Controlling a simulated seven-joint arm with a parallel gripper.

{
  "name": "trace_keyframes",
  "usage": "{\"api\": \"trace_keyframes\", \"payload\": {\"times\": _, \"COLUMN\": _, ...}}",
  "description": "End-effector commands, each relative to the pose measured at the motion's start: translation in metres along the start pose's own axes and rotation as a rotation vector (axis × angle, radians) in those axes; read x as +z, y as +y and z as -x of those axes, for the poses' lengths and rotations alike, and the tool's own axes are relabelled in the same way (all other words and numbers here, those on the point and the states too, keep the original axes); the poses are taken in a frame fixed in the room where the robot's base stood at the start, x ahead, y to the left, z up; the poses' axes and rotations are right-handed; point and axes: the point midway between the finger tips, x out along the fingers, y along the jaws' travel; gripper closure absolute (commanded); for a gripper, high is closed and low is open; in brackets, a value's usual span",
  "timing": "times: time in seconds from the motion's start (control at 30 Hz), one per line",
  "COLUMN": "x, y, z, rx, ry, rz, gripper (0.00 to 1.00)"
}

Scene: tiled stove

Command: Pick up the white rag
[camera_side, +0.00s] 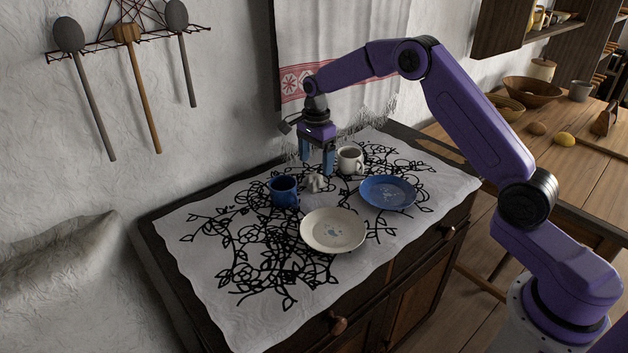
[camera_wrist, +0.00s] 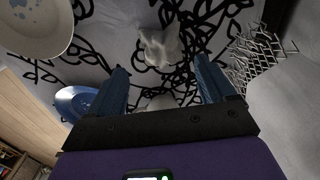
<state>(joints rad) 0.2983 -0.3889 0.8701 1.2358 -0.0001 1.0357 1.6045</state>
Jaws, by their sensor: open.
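The white rag (camera_side: 316,182) is a small crumpled heap on the patterned cloth, between the blue mug and the white mug. In the wrist view the rag (camera_wrist: 160,46) lies ahead of the fingertips, roughly midway between them. My gripper (camera_side: 317,170) points down just above and behind the rag, with its two blue fingers apart. In the wrist view the fingers of my gripper (camera_wrist: 162,75) are spread with nothing held between them. Whether a fingertip touches the rag cannot be told.
A blue mug (camera_side: 284,191) stands left of the rag and a white mug (camera_side: 350,160) close on its right. A cream plate (camera_side: 333,230) and a blue plate (camera_side: 388,192) lie in front. The patterned cloth (camera_side: 205,290) has free room at the front left.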

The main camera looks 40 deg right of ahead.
Motion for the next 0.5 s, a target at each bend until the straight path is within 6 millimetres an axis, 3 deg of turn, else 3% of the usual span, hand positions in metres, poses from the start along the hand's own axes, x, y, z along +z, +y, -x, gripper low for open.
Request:
{"api": "trace_keyframes", "payload": {"times": 0.17, "x": 0.001, "y": -0.001, "z": -0.011, "rx": 0.002, "ry": 0.000, "rz": 0.000, "gripper": 0.17}}
{"api": "trace_keyframes", "payload": {"times": 0.5, "x": 0.003, "y": -0.003, "z": -0.052, "rx": 0.001, "ry": 0.000, "rz": 0.001, "gripper": 0.17}}
